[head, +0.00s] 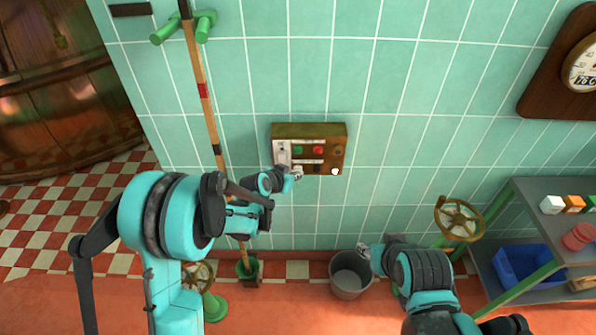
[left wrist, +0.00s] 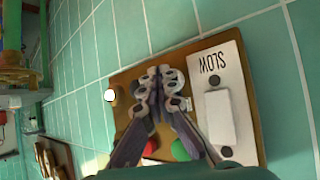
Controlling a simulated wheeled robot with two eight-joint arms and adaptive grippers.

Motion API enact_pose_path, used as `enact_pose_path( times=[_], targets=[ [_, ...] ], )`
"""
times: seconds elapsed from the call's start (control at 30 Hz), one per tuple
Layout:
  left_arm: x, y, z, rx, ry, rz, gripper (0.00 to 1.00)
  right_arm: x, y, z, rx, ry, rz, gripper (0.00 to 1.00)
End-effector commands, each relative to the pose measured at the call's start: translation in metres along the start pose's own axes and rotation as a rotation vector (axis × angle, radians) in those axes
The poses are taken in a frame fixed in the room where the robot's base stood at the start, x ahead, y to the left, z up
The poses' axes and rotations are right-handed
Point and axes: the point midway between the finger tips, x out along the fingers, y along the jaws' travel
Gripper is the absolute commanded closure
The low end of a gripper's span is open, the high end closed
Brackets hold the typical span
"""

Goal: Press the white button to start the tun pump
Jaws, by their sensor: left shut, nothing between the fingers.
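The control panel (head: 309,131) is a brass box on the tiled wall, with a green button (head: 298,149), a red button (head: 318,150) and dark knobs. A round bright white spot (head: 335,171) glows at its lower right; it also shows in the left wrist view (left wrist: 110,95). A white plate marked SLOW (left wrist: 228,72) bears a white rectangular piece (left wrist: 219,117). My left gripper (head: 297,173) is shut and empty in front of the panel's lower left; its fingertips (left wrist: 163,85) hide part of the panel. Contact cannot be told. My right gripper (head: 364,250) is low, by the bucket.
A grey bucket (head: 350,274) stands on the floor beside my right gripper. A brass valve wheel (head: 458,219) and a shelf unit (head: 548,193) are at the right. A long wooden pole (head: 203,95) stands left of the panel.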

Motion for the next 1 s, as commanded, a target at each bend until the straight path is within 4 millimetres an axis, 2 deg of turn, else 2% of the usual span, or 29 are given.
enact_pose_path(
  times=[0.43, 1.0],
  targets=[
    [0.001, -0.001, -0.001, 0.000, 0.001, 0.000, 1.00, 0.000, 0.000, 0.000, 0.000, 0.000, 0.000, 0.60],
    [-0.011, 0.008, 0.008, 0.000, 0.000, 0.000, 1.00, 0.003, 0.000, 0.002, 0.000, 0.000, 0.000, 0.60]
  ],
)
